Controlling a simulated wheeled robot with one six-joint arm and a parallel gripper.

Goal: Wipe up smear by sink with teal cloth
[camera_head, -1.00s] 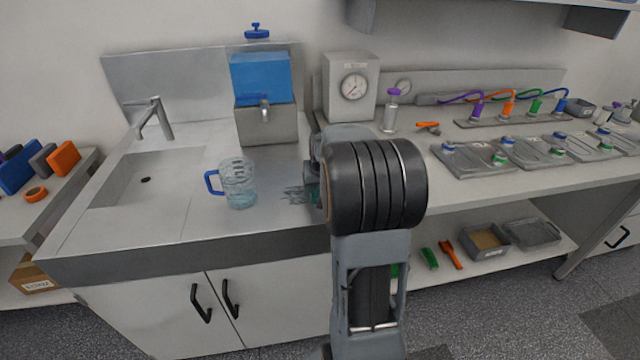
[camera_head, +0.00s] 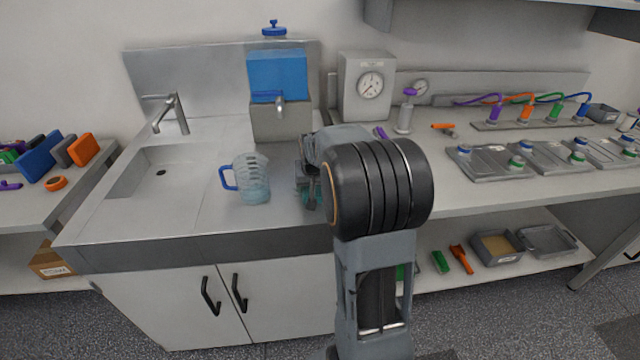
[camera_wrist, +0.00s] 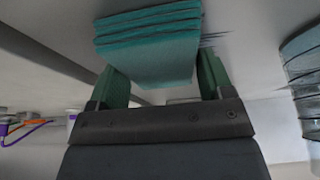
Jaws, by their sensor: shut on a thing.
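My gripper (camera_wrist: 155,85) is shut on the folded teal cloth (camera_wrist: 150,45) in the wrist view, with the cloth between its two green-padded fingers. In the head view my gripper (camera_head: 308,187) is at the counter right of the measuring jug, mostly behind my arm, and only a bit of teal shows there. Dark streaks of the smear (camera_wrist: 208,40) show beside the cloth's edge in the wrist view. In the head view the smear is hidden by the gripper. Whether the cloth presses on the counter is hard to tell. The sink (camera_head: 150,165) lies at the left.
A clear measuring jug (camera_head: 252,178) with a blue handle stands close left of my gripper. A blue-topped dispenser (camera_head: 280,95) stands behind. A gauge box (camera_head: 366,85) and a bottle (camera_head: 404,115) are at the back right. Grey trays (camera_head: 487,163) fill the right counter.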

